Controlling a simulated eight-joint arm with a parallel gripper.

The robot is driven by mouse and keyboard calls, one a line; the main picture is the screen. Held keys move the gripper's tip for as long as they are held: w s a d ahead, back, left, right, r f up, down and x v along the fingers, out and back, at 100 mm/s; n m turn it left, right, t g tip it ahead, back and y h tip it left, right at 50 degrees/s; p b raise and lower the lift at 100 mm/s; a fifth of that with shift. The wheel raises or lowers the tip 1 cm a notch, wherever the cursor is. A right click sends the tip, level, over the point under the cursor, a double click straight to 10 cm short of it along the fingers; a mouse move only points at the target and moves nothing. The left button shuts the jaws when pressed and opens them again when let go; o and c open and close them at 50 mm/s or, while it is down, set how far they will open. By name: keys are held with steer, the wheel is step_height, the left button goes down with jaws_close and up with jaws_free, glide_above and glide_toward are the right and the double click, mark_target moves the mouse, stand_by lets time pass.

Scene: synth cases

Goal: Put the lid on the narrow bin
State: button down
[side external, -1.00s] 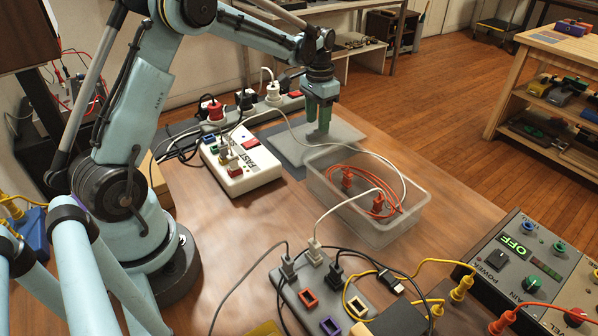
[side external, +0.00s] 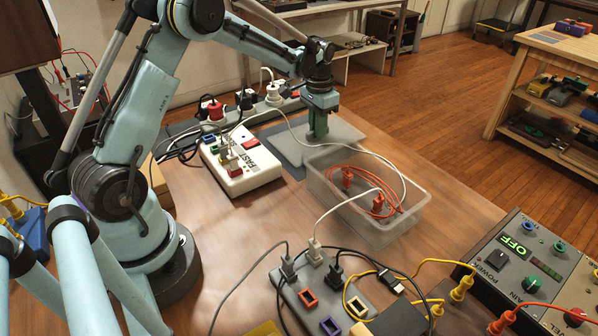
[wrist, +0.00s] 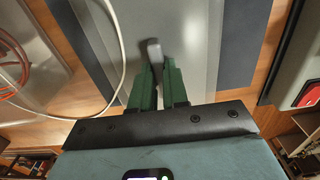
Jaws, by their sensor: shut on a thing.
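The narrow bin (side external: 385,232) is a clear plastic box on the wooden table, open at the top, with orange cables and plugs inside. The lid (side external: 345,137) is a flat translucent grey panel lying behind the bin; it also shows in the wrist view (wrist: 190,25). My gripper (side external: 317,136) points down over the lid. In the wrist view its green fingers (wrist: 157,75) are shut on the grey handle (wrist: 153,50) of the lid. The lid looks flat on the surface; whether it is lifted at all I cannot tell.
A white cable (side external: 365,150) runs past the lid and over the bin. A dark mat (side external: 292,168) lies under the lid. A white box with switches (side external: 240,165) stands left of it. A power strip (side external: 310,292) and a grey control panel (side external: 525,265) are in front.

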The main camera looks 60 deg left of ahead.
step_height(320, 180, up, 10)
steer(key=d, duration=0.1)
steer(key=d+r+m, duration=0.1)
steer(key=d+m, duration=0.1)
steer(key=d, duration=0.1)
steer(key=s+d+m, duration=0.1)
steer(key=d+m, duration=0.2)
steer(key=d, duration=0.1)
steer(key=d+r+m, duration=0.1)
steer(key=d+m, duration=0.2)
steer(key=d, duration=0.1)
steer(key=shift+s+d+r, duration=0.2)
steer(key=shift+s+r, duration=0.05)
steer(key=shift+r, duration=0.05)
steer(key=s+d+r+m, duration=0.2)
steer(key=s+d+m, duration=0.3)
steer(key=d+m, duration=0.45)
step_height(320, 180, down, 6)
steer(key=d, duration=0.1)
steer(key=shift+w+f, duration=0.1)
steer(key=shift+f, duration=0.8)
stand_by(0.7)
steer(key=c, duration=1.1)
jaws_free()
steer(key=shift+o, duration=0.2)
